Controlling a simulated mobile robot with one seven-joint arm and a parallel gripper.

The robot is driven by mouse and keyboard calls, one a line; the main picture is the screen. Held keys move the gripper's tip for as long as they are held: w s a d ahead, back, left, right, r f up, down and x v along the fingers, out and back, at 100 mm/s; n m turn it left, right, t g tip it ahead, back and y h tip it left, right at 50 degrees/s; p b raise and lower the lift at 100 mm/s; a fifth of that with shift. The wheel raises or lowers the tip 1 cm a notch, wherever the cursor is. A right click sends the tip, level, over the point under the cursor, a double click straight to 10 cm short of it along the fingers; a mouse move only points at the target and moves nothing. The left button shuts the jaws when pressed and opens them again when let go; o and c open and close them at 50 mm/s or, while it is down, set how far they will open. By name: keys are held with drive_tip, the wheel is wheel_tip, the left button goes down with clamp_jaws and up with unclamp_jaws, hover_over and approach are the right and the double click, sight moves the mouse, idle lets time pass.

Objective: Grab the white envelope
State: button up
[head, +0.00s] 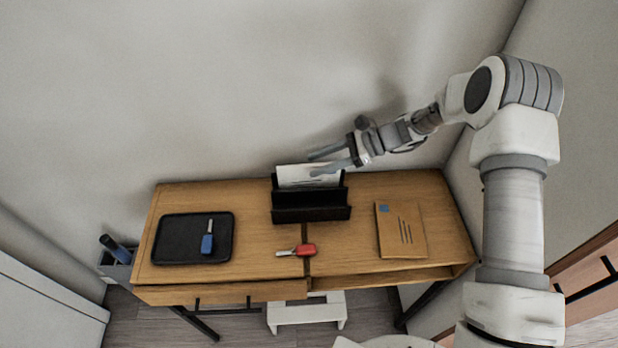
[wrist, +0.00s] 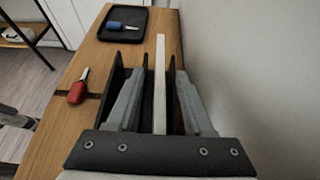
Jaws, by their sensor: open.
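The white envelope (head: 308,176) stands upright in a black letter holder (head: 311,214) at the back middle of the wooden desk. In the wrist view the envelope (wrist: 160,75) shows edge-on as a thin pale strip, and the holder's dark walls (wrist: 118,75) rise beside it. My gripper (head: 322,162) is open at the top right of the holder. In the wrist view my gripper's fingers (wrist: 158,108) lie on either side of the envelope, with gaps showing. I cannot tell how far down the envelope they reach.
The wall (head: 250,90) is close behind.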

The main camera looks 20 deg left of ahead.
sight(312, 165)
drive_tip(key=x, duration=0.3)
clamp_jaws()
idle(1.4)
